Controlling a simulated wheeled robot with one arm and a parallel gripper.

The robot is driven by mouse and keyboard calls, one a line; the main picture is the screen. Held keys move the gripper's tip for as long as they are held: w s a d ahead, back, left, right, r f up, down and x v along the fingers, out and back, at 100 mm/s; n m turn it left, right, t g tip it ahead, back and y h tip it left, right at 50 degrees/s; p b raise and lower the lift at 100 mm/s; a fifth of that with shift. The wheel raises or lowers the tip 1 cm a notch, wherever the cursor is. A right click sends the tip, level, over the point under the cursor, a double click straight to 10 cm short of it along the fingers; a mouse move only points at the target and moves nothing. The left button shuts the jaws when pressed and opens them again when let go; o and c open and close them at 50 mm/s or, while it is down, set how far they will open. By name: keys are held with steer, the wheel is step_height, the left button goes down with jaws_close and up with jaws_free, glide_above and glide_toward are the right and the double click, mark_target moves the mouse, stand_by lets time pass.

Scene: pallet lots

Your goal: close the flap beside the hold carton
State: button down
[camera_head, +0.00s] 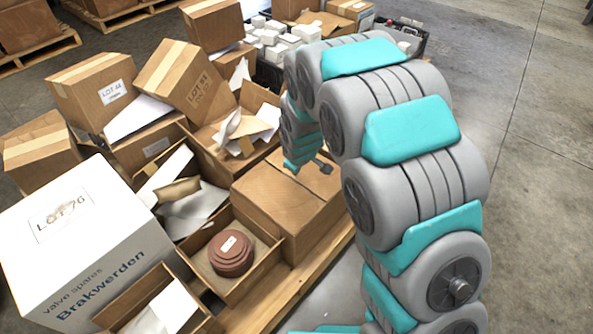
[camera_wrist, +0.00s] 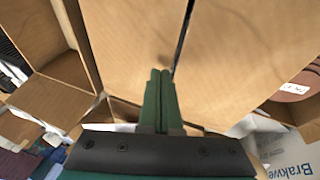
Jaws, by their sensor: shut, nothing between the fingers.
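A brown carton (camera_head: 272,200) stands on the pallet below my gripper. Its top flaps lie about flat in the head view. In the wrist view two flap panels, one on the left (camera_wrist: 130,35) and one on the right (camera_wrist: 240,60), meet along a narrow dark gap. My gripper (camera_wrist: 160,72) is shut and empty, with its green fingertips over the flaps near that gap; I cannot tell whether they touch. In the head view my gripper (camera_head: 293,171) is partly hidden by my arm. No carton shows a readable hold mark.
A white Brakwerden carton (camera_head: 80,240), marked LOT 76, stands at the left. An open carton (camera_head: 233,268) holds reddish-brown discs (camera_head: 231,254). Tilted cartons (camera_head: 185,78) and open ones crowd the back left. Clear concrete floor (camera_head: 540,130) lies at the right.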

step_height(320, 180, up, 5)
steer(key=shift+f+p, duration=0.15)
steer(key=shift+p, duration=0.35)
steer(key=a+v, duration=0.1)
steer(key=v, duration=0.8)
steer(key=s+d+r+m+g, duration=0.2)
steer(key=s+d+r+m, duration=0.15)
steer(key=s+d, duration=0.55)
steer(key=s+d+r+m+g, duration=0.1)
steer(key=s+d+m, duration=0.3)
steer(key=s, duration=0.9)
steer(key=s+d+r+m+g, duration=0.2)
steer(key=s+d, duration=0.4)
steer(key=s, duration=0.7)
steer(key=shift+s+m+g+h+b, duration=0.4)
steer(key=shift+m+g, duration=0.3)
steer(key=shift+m, duration=0.25)
steer(key=shift+d+r, duration=0.1)
